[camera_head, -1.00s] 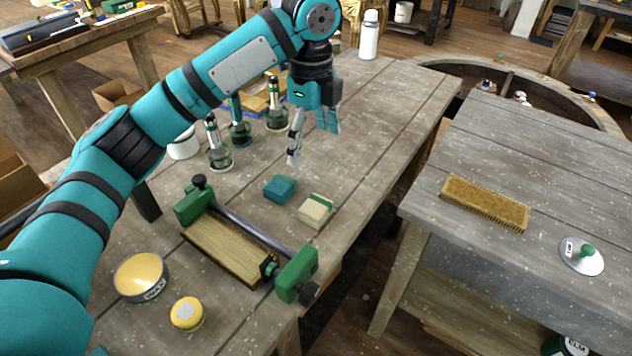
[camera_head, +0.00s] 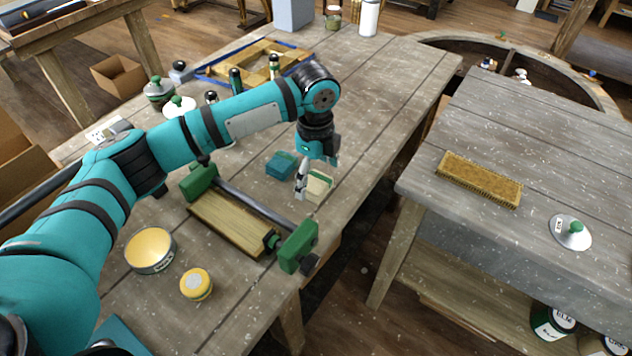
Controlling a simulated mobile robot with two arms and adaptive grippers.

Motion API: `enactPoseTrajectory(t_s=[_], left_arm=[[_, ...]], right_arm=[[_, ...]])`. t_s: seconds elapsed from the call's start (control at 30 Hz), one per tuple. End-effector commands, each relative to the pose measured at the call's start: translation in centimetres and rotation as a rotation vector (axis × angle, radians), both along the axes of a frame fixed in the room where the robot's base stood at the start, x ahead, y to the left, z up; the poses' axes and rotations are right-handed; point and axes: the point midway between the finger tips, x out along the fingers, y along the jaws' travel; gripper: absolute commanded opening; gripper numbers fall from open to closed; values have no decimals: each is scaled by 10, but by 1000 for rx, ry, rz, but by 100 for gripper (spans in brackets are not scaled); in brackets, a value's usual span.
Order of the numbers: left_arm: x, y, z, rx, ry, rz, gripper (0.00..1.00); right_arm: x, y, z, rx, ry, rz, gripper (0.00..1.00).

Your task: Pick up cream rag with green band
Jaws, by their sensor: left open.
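The cream rag with green band (camera_head: 319,187) is a small folded block on the wooden workbench, partly hidden behind a finger of my left gripper. My left gripper (camera_head: 317,180) points down right over the rag with its fingers open. One finger stands at the rag's left side in the picture; the other is at its far right. I cannot tell whether the fingers touch it. A teal rag (camera_head: 281,165) lies just to the left of the cream one. My right gripper is not in view.
A clamp with green jaws (camera_head: 299,246) holds a wooden board (camera_head: 229,222) in front of the rags. A wax bowl (camera_head: 150,250) and a yellow tin (camera_head: 196,284) stand nearer. Several bottles stand behind my arm. A grey table (camera_head: 540,150) with a brush (camera_head: 478,180) is at the right.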

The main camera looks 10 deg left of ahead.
Motion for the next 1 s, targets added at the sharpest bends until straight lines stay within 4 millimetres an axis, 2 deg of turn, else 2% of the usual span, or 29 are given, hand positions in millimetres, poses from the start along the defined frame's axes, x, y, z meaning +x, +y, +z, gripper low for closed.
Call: enactPoseTrajectory(t_s=[0.03,0.2,0.47,0.83,1.0], left_arm=[[-2,-2,-5,0,3,0,92],[-1,-1,-24,0,0,0,92],[-1,-1,-27,0,-1,0,91],[-1,-1,-26,0,-1,0,43],[-1,-1,-26,0,-1,0,42]], right_arm=[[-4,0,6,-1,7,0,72],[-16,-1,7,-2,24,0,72],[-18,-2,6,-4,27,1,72],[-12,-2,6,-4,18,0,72],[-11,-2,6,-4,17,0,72]])
